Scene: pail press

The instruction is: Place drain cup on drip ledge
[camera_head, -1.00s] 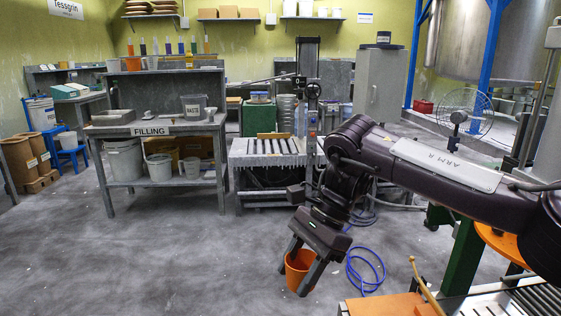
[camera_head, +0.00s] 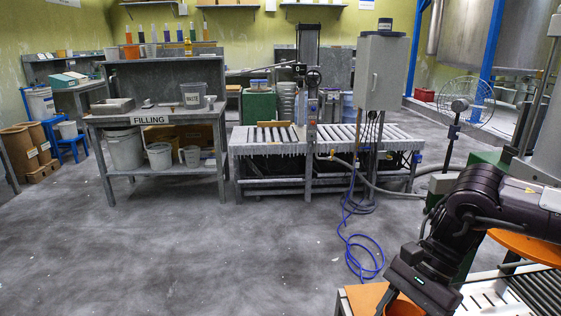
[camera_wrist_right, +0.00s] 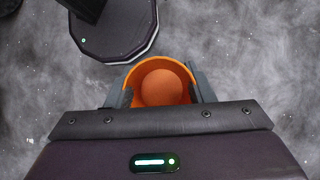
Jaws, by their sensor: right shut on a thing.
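My right gripper (camera_head: 406,298) is at the bottom right of the head view, pointing down. It is shut on an orange cup (camera_head: 403,309), whose lower part is cut off by the picture's edge. I cannot tell for sure which surface is the drip ledge. My left gripper is not in view.
An orange round plate (camera_head: 525,247) is to the right. The filling table (camera_head: 155,119) and roller conveyor (camera_head: 270,150) stand farther back. Open floor lies between, with a blue hose (camera_head: 365,262).

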